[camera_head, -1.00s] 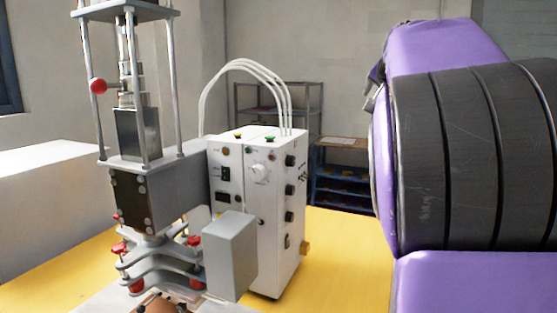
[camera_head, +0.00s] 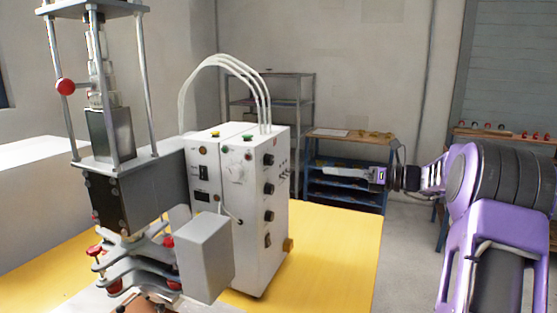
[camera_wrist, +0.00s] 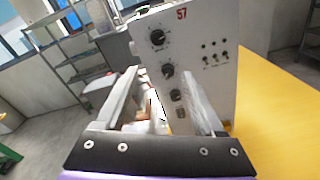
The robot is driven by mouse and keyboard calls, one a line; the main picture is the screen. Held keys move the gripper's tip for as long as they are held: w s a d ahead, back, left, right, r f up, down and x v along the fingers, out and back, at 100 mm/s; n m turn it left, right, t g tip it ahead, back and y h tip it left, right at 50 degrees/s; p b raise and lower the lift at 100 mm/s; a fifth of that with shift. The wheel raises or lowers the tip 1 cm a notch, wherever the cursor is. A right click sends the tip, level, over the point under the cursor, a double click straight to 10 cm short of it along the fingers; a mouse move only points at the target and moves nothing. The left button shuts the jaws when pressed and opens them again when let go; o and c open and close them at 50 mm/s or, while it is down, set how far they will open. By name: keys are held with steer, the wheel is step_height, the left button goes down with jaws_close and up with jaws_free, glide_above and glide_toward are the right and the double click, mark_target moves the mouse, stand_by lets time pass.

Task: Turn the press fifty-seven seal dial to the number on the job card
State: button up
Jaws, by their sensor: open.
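The white control box (camera_head: 262,215) stands on the yellow table beside the press (camera_head: 125,190). The wrist view shows a red "57" on the box (camera_wrist: 215,30). Below it are black knobs: an upper dial (camera_wrist: 157,37), a middle knob (camera_wrist: 168,71) and a lower knob (camera_wrist: 176,95). They also show on the box's right side in the head view. Labels and settings are too small to read, so I cannot tell which is the seal dial. My gripper (camera_head: 326,172) is open and empty, right of the box and apart from it. No job card is readable.
The yellow table (camera_head: 340,245) is clear right of the box. White hoses loop above the box. A blue bench (camera_head: 345,190) with a paper (camera_head: 330,133) on top and a grey shelf (camera_head: 302,100) stand behind. A grey block (camera_head: 205,258) sits in front of the box.

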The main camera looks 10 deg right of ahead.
glide_toward(272, 161)
steer(key=shift+y, duration=0.3)
steer(key=x, duration=0.8)
steer(key=shift+w+a+f, duration=0.15)
steer(key=shift+w, duration=0.2)
jaws_close()
